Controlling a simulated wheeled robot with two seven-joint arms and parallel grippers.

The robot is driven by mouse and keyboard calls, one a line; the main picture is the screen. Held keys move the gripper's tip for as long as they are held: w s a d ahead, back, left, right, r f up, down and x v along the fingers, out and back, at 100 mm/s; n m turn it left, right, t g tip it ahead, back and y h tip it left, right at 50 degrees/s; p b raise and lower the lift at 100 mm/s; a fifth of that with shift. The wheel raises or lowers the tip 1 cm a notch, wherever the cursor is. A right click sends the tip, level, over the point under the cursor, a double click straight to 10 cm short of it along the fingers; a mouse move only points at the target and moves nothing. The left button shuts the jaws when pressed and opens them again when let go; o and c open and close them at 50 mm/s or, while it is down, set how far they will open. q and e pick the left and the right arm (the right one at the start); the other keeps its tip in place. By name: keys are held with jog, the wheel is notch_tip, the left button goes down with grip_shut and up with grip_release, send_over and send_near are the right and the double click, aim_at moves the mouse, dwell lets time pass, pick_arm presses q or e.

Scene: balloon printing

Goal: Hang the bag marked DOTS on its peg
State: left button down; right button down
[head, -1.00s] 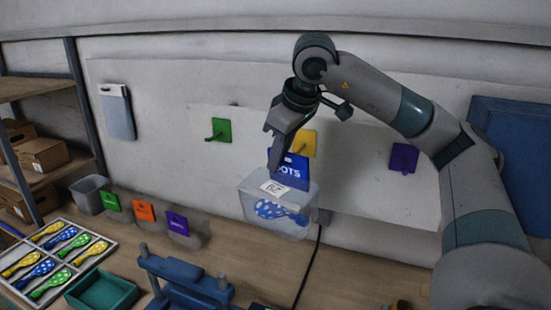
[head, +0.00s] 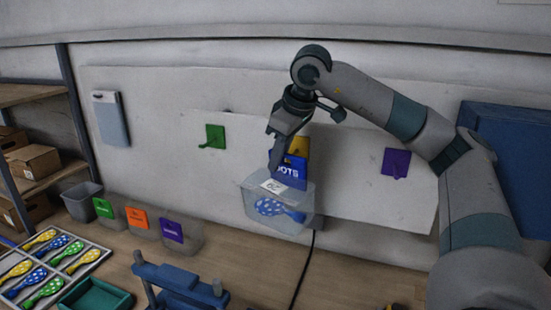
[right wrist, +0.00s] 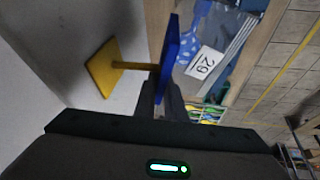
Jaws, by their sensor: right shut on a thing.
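The DOTS bag is clear with a blue header (head: 290,172), a white label marked 29 and blue dotted balloons inside. My right gripper (head: 275,165) is shut on its header, and the bag hangs upright in front of the wall. A yellow peg plate (head: 299,145) shows partly behind the header. In the right wrist view the yellow plate (right wrist: 103,70) has a peg reaching to the face of the blue header (right wrist: 170,58), seen nearly edge-on. I cannot tell whether the peg passes through a hole. My left gripper is not in view.
A green peg (head: 214,136) is left and a purple peg (head: 396,163) right on the wall board. Bags with green, orange and purple headers stand on the bench at left. A balloon tray (head: 104,255), a teal tray (head: 128,302) and a blue press (head: 180,285) are below.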

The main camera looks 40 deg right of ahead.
jog(key=shift+w+d+r, duration=0.25)
jog(key=shift+d+r, duration=0.05)
jog(key=shift+d, duration=0.2)
jog(key=shift+d+f, duration=0.15)
